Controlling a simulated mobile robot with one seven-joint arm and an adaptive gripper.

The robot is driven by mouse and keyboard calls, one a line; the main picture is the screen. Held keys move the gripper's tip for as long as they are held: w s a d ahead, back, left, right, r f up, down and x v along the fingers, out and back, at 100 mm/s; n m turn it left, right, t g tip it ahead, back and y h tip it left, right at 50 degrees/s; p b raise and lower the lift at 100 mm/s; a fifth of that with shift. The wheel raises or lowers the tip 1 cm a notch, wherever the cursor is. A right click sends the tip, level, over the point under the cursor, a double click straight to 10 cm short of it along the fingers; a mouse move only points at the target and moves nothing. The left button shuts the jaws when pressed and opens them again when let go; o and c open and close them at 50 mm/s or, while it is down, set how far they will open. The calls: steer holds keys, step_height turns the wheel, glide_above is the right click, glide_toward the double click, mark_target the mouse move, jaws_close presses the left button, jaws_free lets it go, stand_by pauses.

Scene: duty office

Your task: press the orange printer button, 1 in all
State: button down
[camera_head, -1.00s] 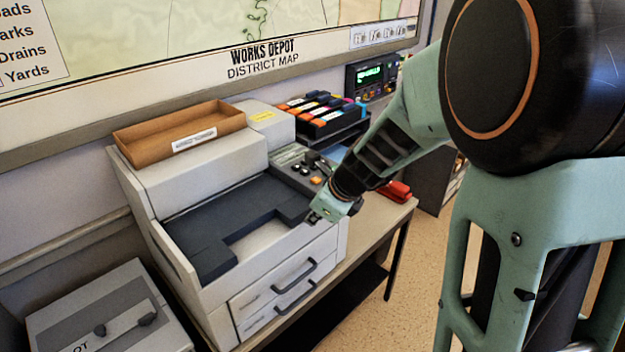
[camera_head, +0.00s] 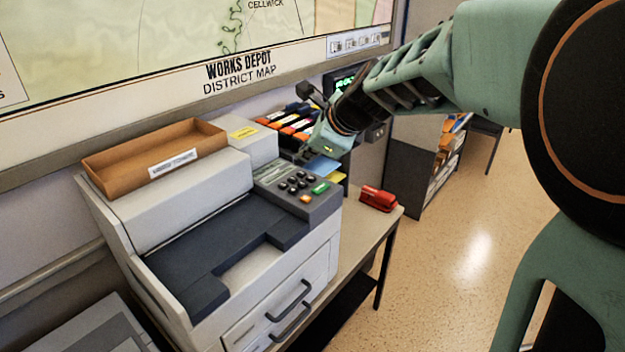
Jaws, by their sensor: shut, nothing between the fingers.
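The printer (camera_head: 190,208) is a large pale grey machine with a dark output tray on the table. Its control panel (camera_head: 275,172) is on the right, with several dark buttons and a green button (camera_head: 320,188). The orange button (camera_head: 305,199) is at the panel's front edge, in plain view. My gripper (camera_head: 312,148) is shut and empty. It appears above and behind the panel in the picture, apart from the orange button. Its fingertips are small and hard to make out.
A brown tray (camera_head: 120,165) sits on top of the printer. Behind the panel stands a rack of coloured folders (camera_head: 290,122). A red stapler (camera_head: 378,198) lies on the table (camera_head: 352,238) to the right. Open floor (camera_head: 450,270) lies right of the table.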

mark_target(307, 199)
steer(key=shift+f, duration=0.15)
step_height(307, 199, down, 9)
steer(key=b, duration=0.8)
stand_by(1.2)
steer(key=shift+f+b, duration=0.25)
steer(key=shift+b, duration=0.15)
steer(key=shift+f+b, duration=0.3)
steer(key=shift+f, duration=0.15)
stand_by(0.8)
steer(key=shift+r, duration=0.1)
steer(key=shift+r+p, duration=0.8)
steer(key=shift+p, duration=0.1)
